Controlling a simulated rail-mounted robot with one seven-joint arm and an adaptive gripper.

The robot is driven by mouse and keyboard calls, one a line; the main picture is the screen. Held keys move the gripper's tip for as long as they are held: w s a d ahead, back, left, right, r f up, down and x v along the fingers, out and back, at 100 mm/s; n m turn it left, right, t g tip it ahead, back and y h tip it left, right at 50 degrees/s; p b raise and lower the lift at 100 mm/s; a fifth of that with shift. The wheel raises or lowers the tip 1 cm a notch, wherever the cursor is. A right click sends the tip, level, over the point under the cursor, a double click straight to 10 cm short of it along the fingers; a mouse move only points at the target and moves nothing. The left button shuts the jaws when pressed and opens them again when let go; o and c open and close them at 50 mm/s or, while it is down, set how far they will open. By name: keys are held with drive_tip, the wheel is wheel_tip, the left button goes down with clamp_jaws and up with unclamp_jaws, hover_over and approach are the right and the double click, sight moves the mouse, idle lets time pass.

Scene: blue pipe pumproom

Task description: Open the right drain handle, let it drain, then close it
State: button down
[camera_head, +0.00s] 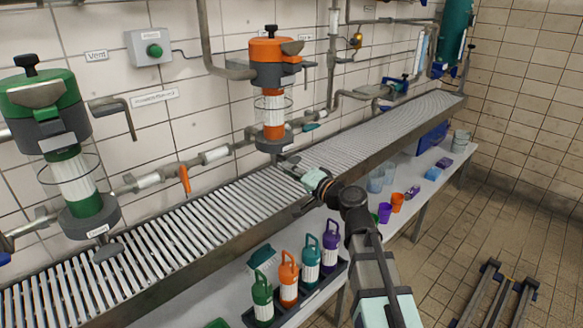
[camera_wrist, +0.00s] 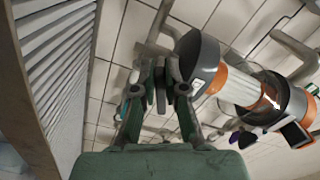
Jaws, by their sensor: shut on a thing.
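The right unit (camera_head: 274,75) hangs on the wall, with an orange cap, a clear section with an orange and white core, and a grey base (camera_head: 271,143). It also shows on the right in the wrist view (camera_wrist: 247,87). My gripper (camera_head: 289,163) reaches in from the right, just under and in front of this base, low over the grating. In the wrist view my gripper (camera_wrist: 161,80) is shut on the right drain handle beside the base. The handle is mostly hidden between the fingers, and its exact angle is hard to tell. I see no liquid flowing.
A slatted metal grating (camera_head: 225,215) runs below the units. A green unit (camera_head: 70,150) stands at left, and an orange lever (camera_head: 184,178) hangs on the pipe. Coloured bottles (camera_head: 289,278) stand in a tray, with cups (camera_head: 397,202) further right on the lower shelf.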

drive_tip(key=m+p, duration=0.1)
drive_tip(key=m, duration=0.1)
drive_tip(key=r+m+p, duration=0.1)
drive_tip(key=m+p, duration=0.1)
drive_tip(key=m, duration=0.1)
drive_tip(key=shift+m, duration=0.3)
idle(0.4)
drive_tip(key=c, duration=1.2)
unclamp_jaws()
drive_tip(key=shift+a, duration=0.1)
drive_tip(key=shift+s, duration=0.1)
drive_tip(key=v, duration=0.7)
drive_tip(key=shift+s, duration=0.15)
